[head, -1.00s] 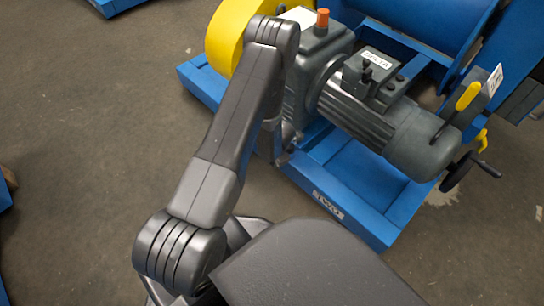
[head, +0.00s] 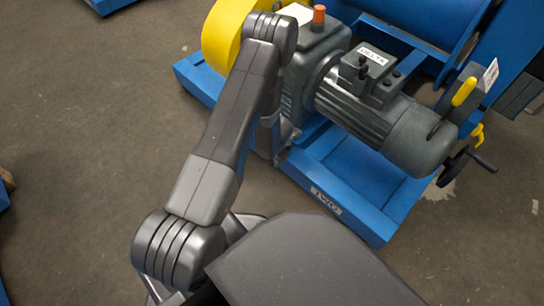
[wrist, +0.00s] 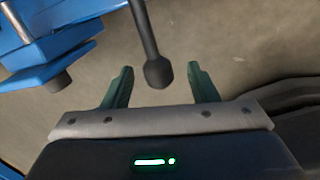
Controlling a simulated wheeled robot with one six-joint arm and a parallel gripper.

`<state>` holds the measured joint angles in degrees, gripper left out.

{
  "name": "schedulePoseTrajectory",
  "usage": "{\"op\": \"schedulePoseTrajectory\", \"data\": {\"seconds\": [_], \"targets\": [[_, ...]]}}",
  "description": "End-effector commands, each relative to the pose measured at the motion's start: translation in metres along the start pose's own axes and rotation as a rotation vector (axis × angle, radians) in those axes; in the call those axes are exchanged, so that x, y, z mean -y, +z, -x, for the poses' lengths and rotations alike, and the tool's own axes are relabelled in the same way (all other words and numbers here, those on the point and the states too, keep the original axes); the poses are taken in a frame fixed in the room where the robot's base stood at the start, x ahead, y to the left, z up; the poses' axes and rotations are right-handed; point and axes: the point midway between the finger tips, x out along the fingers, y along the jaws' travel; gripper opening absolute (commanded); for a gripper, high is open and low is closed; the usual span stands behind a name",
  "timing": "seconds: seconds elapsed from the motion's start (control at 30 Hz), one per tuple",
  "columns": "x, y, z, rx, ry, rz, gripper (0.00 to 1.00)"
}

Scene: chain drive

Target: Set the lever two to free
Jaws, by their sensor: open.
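In the wrist view my gripper (wrist: 160,67) is open, with its two green fingers apart. A dark rod with a thick knob (wrist: 158,73) comes down from the top and its end lies in line with the gap between the fingers. I cannot tell whether it touches them or how deep it is. In the head view a blue base carries a plate reading TWO (head: 325,201). A yellow-handled lever (head: 464,92) stands at the motor's right end. My arm hides the gripper in the head view. I cannot tell which lever the dark rod belongs to.
A grey motor (head: 385,125) and gearbox with an orange cap (head: 319,14) sit on the blue base, beside a yellow guard (head: 224,32). A black crank handle (head: 483,161) sticks out at the right. Blue frame parts (wrist: 50,50) are at the wrist view's left. Open floor lies left.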

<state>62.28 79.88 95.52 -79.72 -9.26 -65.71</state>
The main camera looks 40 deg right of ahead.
Motion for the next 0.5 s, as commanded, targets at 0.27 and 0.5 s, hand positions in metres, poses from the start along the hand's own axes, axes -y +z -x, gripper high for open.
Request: {"op": "schedulePoseTrajectory", "data": {"seconds": [0.27,0.5], "targets": [[-0.001,0.001,0.060,0.002,0.001,-0.001,0.53],[-0.001,0.001,0.107,0.001,0.000,-0.002,0.53]]}}
